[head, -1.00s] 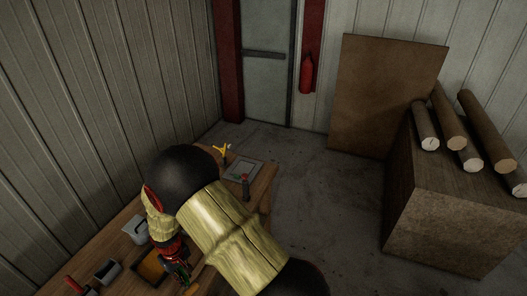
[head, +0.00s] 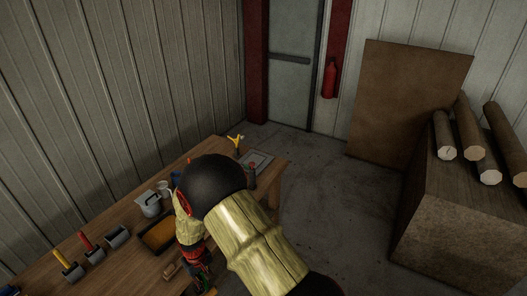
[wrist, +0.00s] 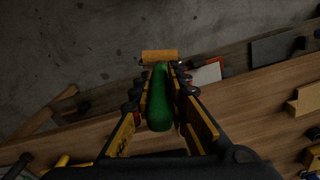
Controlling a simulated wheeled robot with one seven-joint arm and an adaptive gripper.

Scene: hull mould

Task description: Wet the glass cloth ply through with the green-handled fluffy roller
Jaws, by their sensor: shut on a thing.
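In the wrist view my gripper (wrist: 160,82) is shut on the green handle of the fluffy roller (wrist: 160,112). Its orange-tinted sleeve (wrist: 160,56) lies crosswise beyond the fingertips, over the grey floor near the bench edge as seen from the wrist. In the head view my gripper (head: 202,276) is low at the bench's front side, partly hidden by my arm; the roller is hardly visible there. A black tray with amber liquid (head: 158,235) lies on the bench beside my wrist. I cannot make out the glass cloth ply or hull mould in either view.
The wooden bench (head: 127,264) holds a grey pail (head: 150,203), rollers with red (head: 87,241) and yellow (head: 62,259) handles, and a grey plate (head: 258,160). A wooden block with logs (head: 450,222) stands right. Open concrete floor (head: 322,192) lies between.

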